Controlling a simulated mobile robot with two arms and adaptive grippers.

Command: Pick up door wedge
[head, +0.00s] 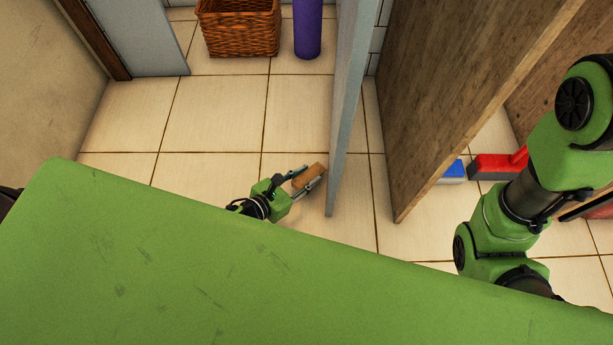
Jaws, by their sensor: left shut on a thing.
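The door wedge (307,175) is a small tan-brown block low over the tiled floor, close to the edge of a grey-blue door panel. My left gripper (305,181) reaches out from beyond my green body and is shut on the wedge, with a finger along each side of it. I cannot tell whether the wedge touches the floor. My right arm shows at the right edge, but its gripper is not clearly in view.
The grey-blue panel (346,110) stands just right of the wedge. A wooden panel (450,90) stands further right, with a blue block (453,171) and a red object (495,166) behind it. A wicker basket (238,28) and a purple cylinder (307,28) stand at the back. The floor left of the gripper is clear.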

